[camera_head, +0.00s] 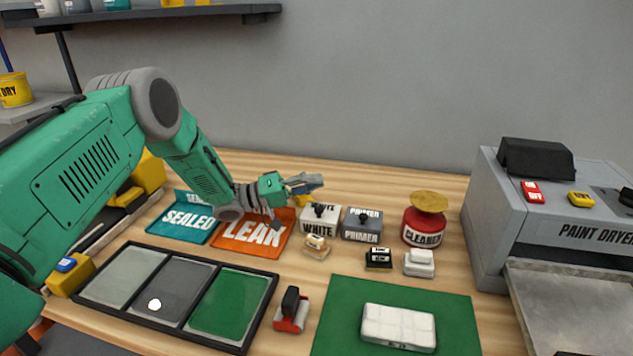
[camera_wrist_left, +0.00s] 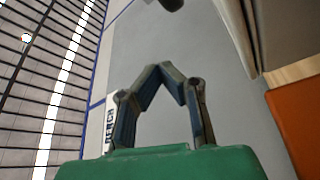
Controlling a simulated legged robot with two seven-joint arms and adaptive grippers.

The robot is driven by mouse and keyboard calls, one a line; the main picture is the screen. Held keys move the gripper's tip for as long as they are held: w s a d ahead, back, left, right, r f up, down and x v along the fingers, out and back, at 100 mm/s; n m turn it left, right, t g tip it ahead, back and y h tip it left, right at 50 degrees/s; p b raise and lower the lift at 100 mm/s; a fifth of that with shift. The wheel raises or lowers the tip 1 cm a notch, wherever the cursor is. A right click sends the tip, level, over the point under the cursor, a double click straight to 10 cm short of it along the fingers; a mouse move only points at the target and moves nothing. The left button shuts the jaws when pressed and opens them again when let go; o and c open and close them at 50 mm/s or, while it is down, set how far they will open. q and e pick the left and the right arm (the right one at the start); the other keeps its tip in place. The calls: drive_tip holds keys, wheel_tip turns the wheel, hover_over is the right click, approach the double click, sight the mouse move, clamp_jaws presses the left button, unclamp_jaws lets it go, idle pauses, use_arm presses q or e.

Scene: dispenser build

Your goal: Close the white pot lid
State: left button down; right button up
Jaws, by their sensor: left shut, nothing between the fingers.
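The white pot (camera_head: 318,228), labelled WHITE, stands at the middle of the bench. Its lid has a dark knob (camera_head: 319,211); the gripper above partly hides the lid, and I cannot tell whether it is fully seated. My left gripper (camera_head: 314,182) hangs just above and behind the pot, apart from it as far as I can see. In the left wrist view its fingertips (camera_wrist_left: 163,70) meet, shut and empty, and no pot shows there. My right gripper is in neither view.
The primer pot (camera_head: 361,224) stands right beside the white pot. A red cleaner can (camera_head: 423,226) is further right. Small stamps (camera_head: 316,247) stand in front. The LEAK mat (camera_head: 253,233) lies left. The paint dryer (camera_head: 583,232) fills the right end.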

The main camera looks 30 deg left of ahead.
sight(321, 208)
use_arm(q)
drive_tip(key=shift+s+d+f, duration=0.15)
drive_tip(key=shift+s, duration=0.3)
drive_tip(key=shift+s+d+f, duration=0.15)
drive_tip(key=shift+s, duration=0.25)
drive_tip(key=shift+s+f, duration=0.3)
drive_tip(key=shift+s, duration=0.05)
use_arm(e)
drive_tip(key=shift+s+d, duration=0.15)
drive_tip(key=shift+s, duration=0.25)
use_arm(q)
drive_tip(key=shift+d, duration=0.1)
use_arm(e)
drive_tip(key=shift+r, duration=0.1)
